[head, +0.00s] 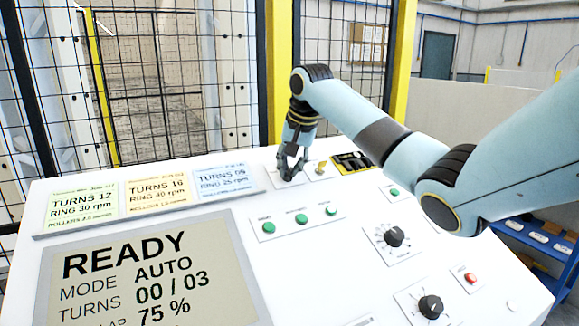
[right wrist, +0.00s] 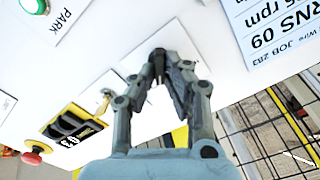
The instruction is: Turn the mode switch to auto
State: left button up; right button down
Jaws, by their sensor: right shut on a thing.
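My right gripper (head: 291,168) is at the far edge of the sloping white panel (head: 235,210). Its fingers are closed around the mode switch, which they mostly hide; its white plate (head: 309,180) shows beside them. In the right wrist view the fingertips (right wrist: 167,66) meet over this plate, and I cannot make out the knob's pointer. The large display (head: 150,275) reads READY, MODE AUTO, TURNS 00 / 03 and 75 %. My left gripper is out of view.
A brass key-like part (head: 320,168) and a yellow-and-black block (head: 351,162) sit just right of the gripper. Green buttons (head: 300,219), black knobs (head: 394,236) and a red button (head: 470,278) lie nearer. Job cards (head: 157,196) line the left. A mesh fence (head: 160,90) stands behind.

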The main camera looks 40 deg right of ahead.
jog(key=shift+d+m, duration=0.1)
jog(key=shift+m, duration=0.9)
jog(key=c, duration=1.4)
grip_release()
jog(key=v, duration=1.2)
jog(key=shift+s+f, duration=0.1)
jog(key=shift+s, duration=0.05)
